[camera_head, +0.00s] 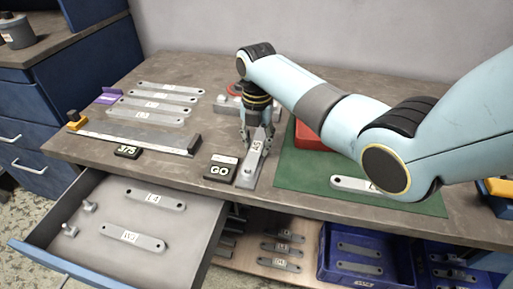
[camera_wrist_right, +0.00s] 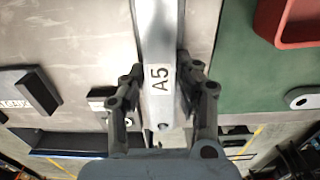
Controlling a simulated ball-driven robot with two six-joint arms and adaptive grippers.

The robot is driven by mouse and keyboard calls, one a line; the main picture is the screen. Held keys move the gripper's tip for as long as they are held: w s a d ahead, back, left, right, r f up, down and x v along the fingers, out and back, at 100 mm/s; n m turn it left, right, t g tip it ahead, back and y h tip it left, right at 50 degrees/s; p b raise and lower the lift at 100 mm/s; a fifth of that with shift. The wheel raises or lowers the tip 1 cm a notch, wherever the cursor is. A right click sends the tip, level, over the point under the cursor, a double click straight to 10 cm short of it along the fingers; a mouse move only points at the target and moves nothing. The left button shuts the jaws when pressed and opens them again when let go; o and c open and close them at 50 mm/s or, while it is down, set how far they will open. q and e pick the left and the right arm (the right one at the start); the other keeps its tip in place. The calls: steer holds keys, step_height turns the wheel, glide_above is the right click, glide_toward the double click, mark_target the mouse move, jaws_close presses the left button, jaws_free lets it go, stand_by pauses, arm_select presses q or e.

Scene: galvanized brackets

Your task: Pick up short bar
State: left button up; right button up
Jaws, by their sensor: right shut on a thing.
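A grey metal bar labelled A5 (camera_head: 256,147) is between the fingers of my right gripper (camera_head: 258,132), on the bench beside the GO block. In the right wrist view the bar (camera_wrist_right: 158,40) runs up from between the fingers of my right gripper (camera_wrist_right: 160,97), with its label showing. The gripper is shut on this bar from above. I cannot tell whether the bar is clear of the surface under it. My left gripper is not in view.
The black GO block (camera_head: 220,169) stands just left of the bar. A green mat (camera_head: 300,172) with a red tray (camera_head: 308,138) and another bar (camera_head: 350,184) lies right. Several bars (camera_head: 160,97) lie back left. An open drawer (camera_head: 205,225) juts out front left.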

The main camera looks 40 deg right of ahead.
jaws_close()
